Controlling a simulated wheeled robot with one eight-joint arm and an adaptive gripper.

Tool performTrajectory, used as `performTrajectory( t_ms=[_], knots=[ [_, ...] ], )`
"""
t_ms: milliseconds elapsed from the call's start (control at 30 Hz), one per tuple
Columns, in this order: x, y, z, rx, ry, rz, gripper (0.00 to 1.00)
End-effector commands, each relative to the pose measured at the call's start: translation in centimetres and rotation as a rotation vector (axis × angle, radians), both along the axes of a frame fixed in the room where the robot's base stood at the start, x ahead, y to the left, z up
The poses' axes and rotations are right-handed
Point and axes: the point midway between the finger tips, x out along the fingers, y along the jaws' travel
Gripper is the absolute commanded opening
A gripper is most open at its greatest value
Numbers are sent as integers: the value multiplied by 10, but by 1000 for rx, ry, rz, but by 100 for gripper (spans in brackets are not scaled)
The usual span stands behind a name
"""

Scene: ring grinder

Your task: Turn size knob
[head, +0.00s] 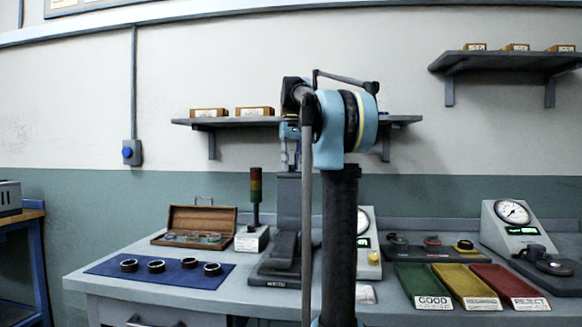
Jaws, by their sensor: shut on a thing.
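A tall grey machine (287,215) stands on the bench, partly behind my arm. My gripper (290,164) points down at its top, small and partly hidden by my arm links. The fingers are shut on a small part at the top of the machine, which I take to be the size knob; the knob itself is too small and covered to make out. How far it is turned cannot be seen.
A blue mat (190,285) with several dark rings lies at left, near an open wooden case (205,219) and a signal tower (256,195). Green (405,270), yellow (455,271) and red (505,272) trays lie at right. A gauge box (500,228) stands behind them.

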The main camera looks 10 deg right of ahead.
Motion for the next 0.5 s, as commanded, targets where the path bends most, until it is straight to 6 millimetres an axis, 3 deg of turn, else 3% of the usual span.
performTrajectory(
  t_ms=[500],
  knots=[
    [2, 0, 0, -1, -4, 61, 2]
  ],
)
